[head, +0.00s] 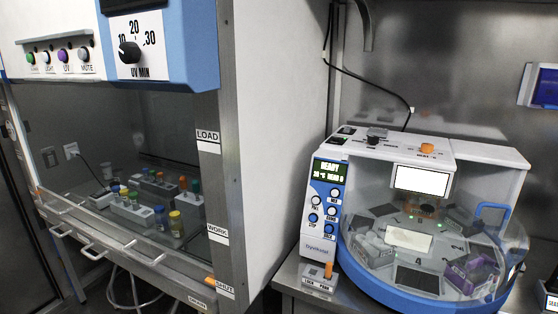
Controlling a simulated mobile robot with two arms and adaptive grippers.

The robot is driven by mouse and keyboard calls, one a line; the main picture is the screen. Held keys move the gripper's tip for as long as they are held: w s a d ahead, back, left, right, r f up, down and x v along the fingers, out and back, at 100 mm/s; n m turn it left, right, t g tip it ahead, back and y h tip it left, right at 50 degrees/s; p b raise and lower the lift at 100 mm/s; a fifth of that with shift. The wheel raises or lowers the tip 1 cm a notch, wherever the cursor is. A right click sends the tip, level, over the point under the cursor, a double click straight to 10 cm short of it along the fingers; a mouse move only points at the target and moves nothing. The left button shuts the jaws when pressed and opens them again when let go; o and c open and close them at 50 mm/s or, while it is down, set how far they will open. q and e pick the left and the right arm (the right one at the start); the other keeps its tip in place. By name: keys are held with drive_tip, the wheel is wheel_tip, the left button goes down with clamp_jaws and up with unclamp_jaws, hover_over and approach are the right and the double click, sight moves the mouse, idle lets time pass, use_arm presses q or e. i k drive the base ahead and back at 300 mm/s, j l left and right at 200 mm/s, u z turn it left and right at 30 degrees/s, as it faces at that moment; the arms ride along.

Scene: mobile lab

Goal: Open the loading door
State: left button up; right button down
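A round white and blue machine (385,150) stands on the counter at the right. Its clear curved cover (350,215) goes round the front, with plate positions inside. A blue handle (491,207) sits on the right side of this cover, and the section there looks shut, though its edges are hard to make out. The machine's display (330,172) reads READY. A small box with an orange lever (328,270) stands at its front left; its lettering is too small to read surely. Neither of my grippers is in view.
A hood (110,130) fills the left, with LOAD, WORK and SHUT labels on its right post and racks of coloured vials (155,195) inside. Wire handles (90,247) stick out along its front. A blue-framed item (541,86) hangs on the right wall.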

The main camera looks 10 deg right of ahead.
sight(508, 280)
drive_tip(key=z, duration=1.55)
drive_tip(key=i+l, duration=0.45)
drive_tip(key=i, duration=0.15)
